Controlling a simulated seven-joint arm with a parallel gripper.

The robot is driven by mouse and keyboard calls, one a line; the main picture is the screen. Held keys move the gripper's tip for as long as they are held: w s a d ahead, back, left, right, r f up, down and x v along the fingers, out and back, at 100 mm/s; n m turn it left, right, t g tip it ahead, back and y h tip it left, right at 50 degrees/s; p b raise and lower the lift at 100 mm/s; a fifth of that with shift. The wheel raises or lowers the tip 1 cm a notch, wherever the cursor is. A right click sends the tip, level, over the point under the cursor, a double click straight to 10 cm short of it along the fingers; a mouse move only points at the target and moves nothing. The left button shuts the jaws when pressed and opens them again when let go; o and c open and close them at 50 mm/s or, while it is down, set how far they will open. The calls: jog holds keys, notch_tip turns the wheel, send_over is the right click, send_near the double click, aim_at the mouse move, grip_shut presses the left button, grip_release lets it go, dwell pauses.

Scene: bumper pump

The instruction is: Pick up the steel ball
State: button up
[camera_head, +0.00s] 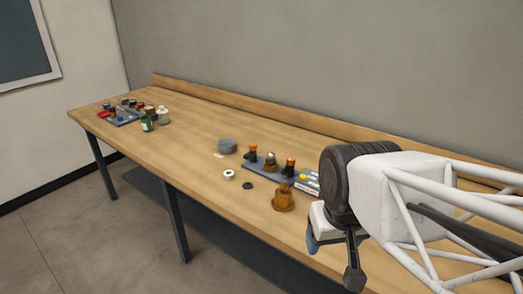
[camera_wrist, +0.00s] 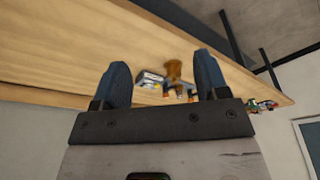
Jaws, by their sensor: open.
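A small greyish rounded thing (camera_head: 270,158), likely the steel ball, sits between two orange-topped dark parts (camera_head: 252,152) on a blue-grey tray (camera_head: 262,171). It is too small to be sure, and I cannot make it out in the wrist view. My gripper (camera_head: 333,262) is at the right, above the bench's front edge and apart from the parts. In the wrist view my gripper (camera_wrist: 162,62) has its two blue fingers spread with nothing held. An amber part (camera_wrist: 173,70) shows beyond them, between the fingers.
The amber part (camera_head: 283,199) stands at the bench's front, nearest my gripper. A white ring (camera_head: 229,175), a dark ring (camera_head: 248,186) and a grey round container (camera_head: 227,146) lie left of the tray. Bottles and small items (camera_head: 147,122) crowd the far left.

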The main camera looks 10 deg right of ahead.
jog(key=w+r+m, duration=0.4)
jog(key=w+m, duration=0.1)
jog(key=w, duration=1)
jog(key=m+g+h, duration=0.1)
jog(key=m+g, duration=0.2)
jog(key=m, duration=1.2)
send_over(271, 153)
jog(key=f, duration=1.4)
jog(key=shift+s+a+f, duration=0.2)
jog(key=shift+a, duration=0.2)
jog(key=shift+w+f, duration=0.35)
jog(key=shift+w, duration=0.1)
jog(key=shift+d+f, duration=0.15)
jog(key=shift+f, duration=1.2)
